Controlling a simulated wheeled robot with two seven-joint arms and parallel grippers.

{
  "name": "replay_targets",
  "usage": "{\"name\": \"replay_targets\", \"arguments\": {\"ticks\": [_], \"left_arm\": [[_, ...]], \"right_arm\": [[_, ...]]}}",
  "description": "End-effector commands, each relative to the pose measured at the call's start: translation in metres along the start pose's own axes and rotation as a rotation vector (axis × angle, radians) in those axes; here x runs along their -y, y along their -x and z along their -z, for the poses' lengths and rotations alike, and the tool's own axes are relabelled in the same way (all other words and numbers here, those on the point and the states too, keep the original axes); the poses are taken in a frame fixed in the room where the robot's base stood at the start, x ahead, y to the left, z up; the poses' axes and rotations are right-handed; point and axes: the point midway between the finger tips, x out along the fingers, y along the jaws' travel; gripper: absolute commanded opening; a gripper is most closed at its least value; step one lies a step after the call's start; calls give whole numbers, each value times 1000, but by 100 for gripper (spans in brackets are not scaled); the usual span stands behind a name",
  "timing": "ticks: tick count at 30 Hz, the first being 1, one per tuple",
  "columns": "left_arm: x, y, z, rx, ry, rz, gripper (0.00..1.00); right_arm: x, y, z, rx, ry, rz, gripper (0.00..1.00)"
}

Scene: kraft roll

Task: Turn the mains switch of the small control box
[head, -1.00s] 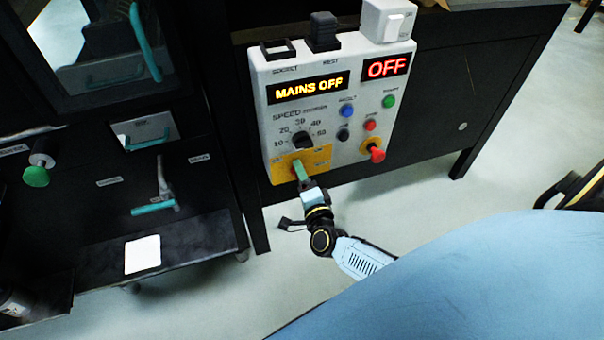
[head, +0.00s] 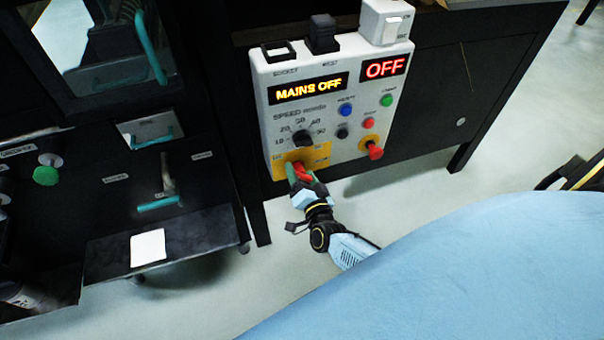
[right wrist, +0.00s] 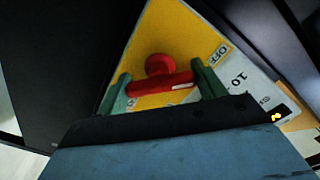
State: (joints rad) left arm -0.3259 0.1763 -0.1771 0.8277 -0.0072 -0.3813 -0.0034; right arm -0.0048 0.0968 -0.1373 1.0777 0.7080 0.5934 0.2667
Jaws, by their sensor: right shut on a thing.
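The small control box (head: 350,100) is white and stands in front of the dark bench, with its amber display (head: 308,88) reading MAINS OFF. The red mains switch (right wrist: 160,84) sits on a yellow plate (right wrist: 175,35) at the box's lower left, and its red handle also shows in the head view (head: 301,173). My right gripper (head: 300,170) is at this switch. In the right wrist view its two green fingers (right wrist: 160,80) are at the two ends of the red handle, shut on it. OFF is printed on the plate. My left gripper is not in view.
A red display (head: 386,67) on the box reads OFF. A speed dial (head: 302,138), several small buttons and a red knob (head: 375,151) are close to the switch. A black cabinet (head: 130,200) with green handles stands at left. Floor is clear below the box.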

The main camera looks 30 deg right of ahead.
Motion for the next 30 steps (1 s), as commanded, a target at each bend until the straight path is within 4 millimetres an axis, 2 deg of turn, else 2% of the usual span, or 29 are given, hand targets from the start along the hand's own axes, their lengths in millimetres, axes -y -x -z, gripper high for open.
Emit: {"name": "replay_targets", "arguments": {"ticks": [13, 14, 18, 26, 30], "left_arm": [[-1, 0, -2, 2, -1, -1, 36], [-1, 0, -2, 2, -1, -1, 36], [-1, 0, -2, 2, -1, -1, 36], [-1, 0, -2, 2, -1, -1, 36], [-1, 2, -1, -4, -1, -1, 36]], "right_arm": [[-1, 1, -1, 2, 17, -1, 46], [-1, 1, -1, 2, 17, -1, 70], [-1, 0, 0, 1, 16, -1, 89], [0, 0, 0, 0, 13, 0, 91], [0, 7, 0, 1, 12, -1, 91]]}}
